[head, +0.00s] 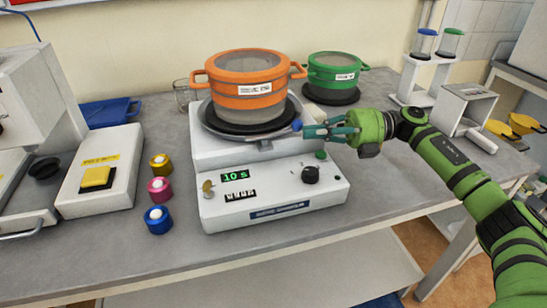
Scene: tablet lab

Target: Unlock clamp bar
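A white sieve shaker (270,199) stands on the bench with a green "10 s" display, a black knob (310,174) and a small green button (321,155). An orange sieve pot (249,87) sits on its round grey and black plate. A blue ball-ended part (297,125), perhaps the end of the clamp bar, shows at the plate's right side; the rest of the bar is hidden or hard to make out. My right gripper (317,123) is beside this blue end, its teal fingers apart, with no clear grip on it. My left gripper is not in view.
A green pot (333,77) on a black base stands behind right. A white rack (418,84) stands at the right. The bench's front strip is clear.

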